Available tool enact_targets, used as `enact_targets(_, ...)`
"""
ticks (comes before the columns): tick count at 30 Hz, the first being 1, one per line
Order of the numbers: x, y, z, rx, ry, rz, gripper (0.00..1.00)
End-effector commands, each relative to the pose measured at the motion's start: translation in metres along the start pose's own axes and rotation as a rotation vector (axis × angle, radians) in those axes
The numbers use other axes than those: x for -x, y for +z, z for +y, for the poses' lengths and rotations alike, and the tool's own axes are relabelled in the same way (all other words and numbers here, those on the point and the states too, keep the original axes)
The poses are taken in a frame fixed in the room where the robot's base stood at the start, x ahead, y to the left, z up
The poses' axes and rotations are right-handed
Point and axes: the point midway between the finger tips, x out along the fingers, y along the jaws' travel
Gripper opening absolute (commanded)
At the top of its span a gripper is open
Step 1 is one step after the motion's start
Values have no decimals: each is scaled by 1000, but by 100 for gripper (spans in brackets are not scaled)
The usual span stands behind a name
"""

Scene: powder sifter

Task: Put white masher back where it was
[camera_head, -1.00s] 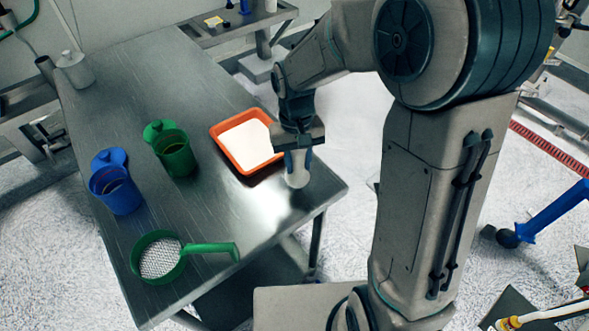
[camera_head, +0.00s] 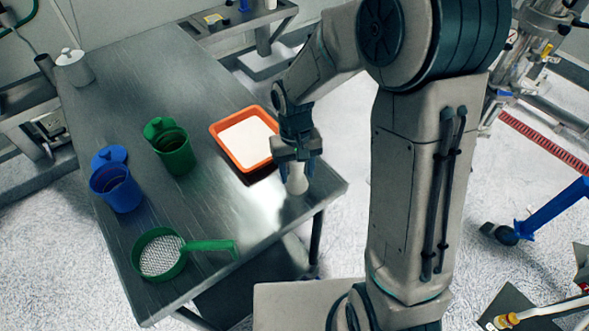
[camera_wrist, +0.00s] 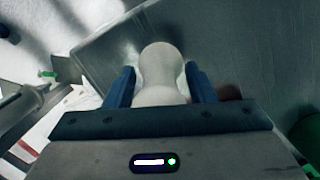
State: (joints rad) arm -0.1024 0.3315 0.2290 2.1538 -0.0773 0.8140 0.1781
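The white masher (camera_head: 297,182) is at the near right corner of the metal table (camera_head: 225,225), with its rounded end facing down in the head view. I cannot tell whether it touches the tabletop. My gripper (camera_head: 297,170) is around its upper part, pointing down. In the wrist view the masher (camera_wrist: 160,72) lies between the two blue fingers (camera_wrist: 160,88), which stand wide apart with narrow gaps beside its neck. The masher's upper end is hidden by my gripper.
An orange tray (camera_head: 217,142) of white powder is just left of my gripper. A green cup (camera_head: 175,155), a blue cup (camera_head: 118,190) and a green sieve (camera_head: 163,257) stand further left. A white lidded pot (camera_head: 74,70) is at the far left corner.

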Motion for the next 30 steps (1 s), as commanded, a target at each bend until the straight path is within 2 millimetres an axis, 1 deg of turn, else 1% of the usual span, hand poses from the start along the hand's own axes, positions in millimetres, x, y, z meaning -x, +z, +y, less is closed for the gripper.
enact_targets(4, 1, 1, 0, 0, 0, -2, 50)
enact_targets(8, 10, 0, 0, -1, 0, 1, 50)
enact_targets(11, 28, 0, 1, -2, 1, 5, 50)
enact_targets(18, 82, -1, 0, -1, 0, 4, 50)
enact_targets(21, 99, 0, 0, -1, 0, 3, 50)
enact_targets(25, 115, 0, 0, -1, 0, 1, 50)
enact_targets(30, 123, 1, 0, -1, 0, 0, 50)
